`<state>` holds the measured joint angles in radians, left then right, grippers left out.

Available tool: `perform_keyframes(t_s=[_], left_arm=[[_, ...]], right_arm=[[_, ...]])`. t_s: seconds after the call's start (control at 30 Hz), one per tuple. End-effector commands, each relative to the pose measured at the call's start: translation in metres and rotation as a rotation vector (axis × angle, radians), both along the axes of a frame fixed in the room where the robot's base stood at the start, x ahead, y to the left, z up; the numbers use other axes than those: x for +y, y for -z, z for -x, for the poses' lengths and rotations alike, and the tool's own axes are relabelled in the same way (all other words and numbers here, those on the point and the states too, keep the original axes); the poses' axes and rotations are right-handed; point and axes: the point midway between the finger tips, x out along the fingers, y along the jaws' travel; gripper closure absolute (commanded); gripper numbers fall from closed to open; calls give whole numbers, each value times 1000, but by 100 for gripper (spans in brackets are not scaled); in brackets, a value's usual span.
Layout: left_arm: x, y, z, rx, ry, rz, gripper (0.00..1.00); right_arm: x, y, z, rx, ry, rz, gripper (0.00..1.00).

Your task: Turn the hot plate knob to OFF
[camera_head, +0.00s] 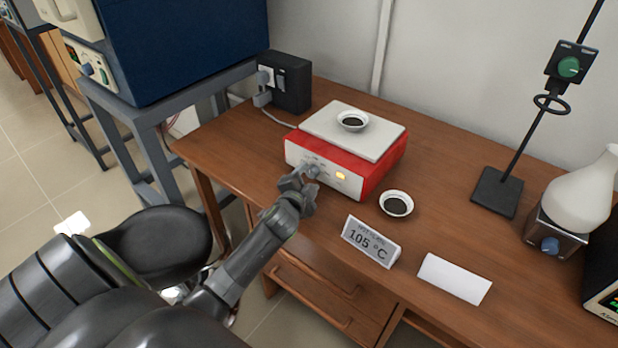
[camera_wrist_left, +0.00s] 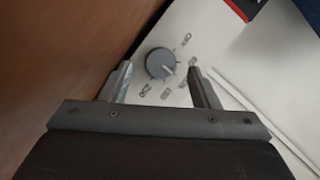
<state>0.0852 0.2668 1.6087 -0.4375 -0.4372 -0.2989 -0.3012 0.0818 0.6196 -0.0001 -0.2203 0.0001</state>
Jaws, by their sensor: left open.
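The hot plate (camera_head: 360,178) is a red box with a white top plate and a white front panel, standing on the wooden bench. Its grey round knob (camera_wrist_left: 161,63) sits on the front panel with printed marks around it; the marks are too blurred to read. A light pointer mark on the knob points toward the lower right in the left wrist view. My left gripper (camera_head: 306,176) is in front of the panel at the knob. In the left wrist view, its open fingers (camera_wrist_left: 160,85) are on either side of the knob, apart from it. My right gripper is not in view.
A white dish with dark contents (camera_head: 352,121) sits on the hot plate, and a similar dish (camera_head: 396,204) stands beside it. A 105 °C sign (camera_head: 371,242) and a blank white card (camera_head: 454,279) are near the bench front. A stand (camera_head: 497,192) is at right.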

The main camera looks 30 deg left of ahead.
Motion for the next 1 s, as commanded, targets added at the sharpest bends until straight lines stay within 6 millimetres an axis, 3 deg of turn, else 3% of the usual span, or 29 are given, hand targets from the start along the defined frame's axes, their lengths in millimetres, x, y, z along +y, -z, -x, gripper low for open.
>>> perform_keyframes(t_s=[0.2, 0.5, 0.83, 1.0], left_arm=[[4, 3, -13, 0, 1, -1, 44], [4, 3, -14, 0, 0, 0, 44], [4, 3, -14, 0, 0, 0, 86], [4, 3, -14, 0, 0, 5, 89]], right_arm=[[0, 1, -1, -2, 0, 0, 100], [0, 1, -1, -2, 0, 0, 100], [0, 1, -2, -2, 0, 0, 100], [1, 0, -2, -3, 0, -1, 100]])
